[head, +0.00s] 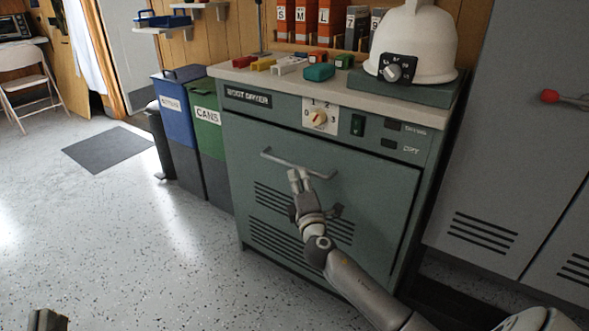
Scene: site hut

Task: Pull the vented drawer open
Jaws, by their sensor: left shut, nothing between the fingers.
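The vented drawer (370,195) is the large green front of the boot dryer, with rows of dark slots low on it. It looks closed, with no clear gap at its top edge. Its pale bar handle (272,155) runs across the upper part. My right gripper (298,173) is at the middle of this handle, fingertips at the bar and close together. I cannot tell whether they grip it. My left gripper (48,317) shows only partly at the bottom left corner, shut and empty, far from the drawer.
Above the drawer are a dial (319,118) and a switch (358,125). A white hard hat (420,42) and small coloured blocks (291,66) sit on top. Blue (174,107) and green (208,115) bins stand left; a grey locker (505,130) stands right. Floor at left front is clear.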

